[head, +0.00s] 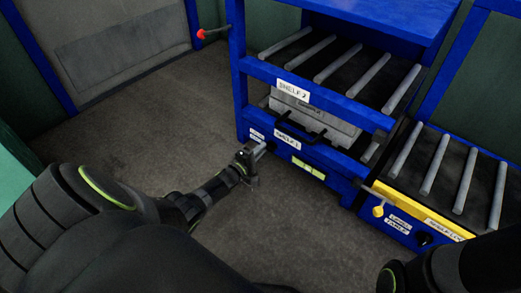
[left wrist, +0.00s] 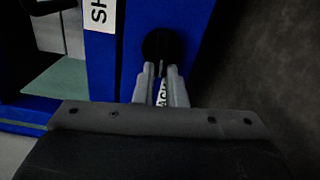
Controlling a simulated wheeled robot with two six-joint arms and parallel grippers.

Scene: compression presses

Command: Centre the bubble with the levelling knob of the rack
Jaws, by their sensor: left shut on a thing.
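The blue rack (head: 342,182) stands right of centre in the head view. Its black levelling knob (head: 273,144) is on the front lower beam, near the left corner post. My left gripper (head: 260,152) reaches the knob from the front and is shut on it. In the left wrist view the two grey fingers (left wrist: 162,86) meet the round black knob (left wrist: 163,46), covering its lower part. A yellow-green level vial (head: 308,169) sits on the beam to the right of the knob. The bubble's position in it is too small to tell. My right gripper is out of view.
A grey case (head: 318,119) with a black handle lies on the lower shelf. At right, a yellow bar (head: 420,212) with a knob marks a roller table (head: 465,178). A red-ended lever (head: 202,34) sticks out at upper left. The floor (head: 130,125) left of the rack is clear.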

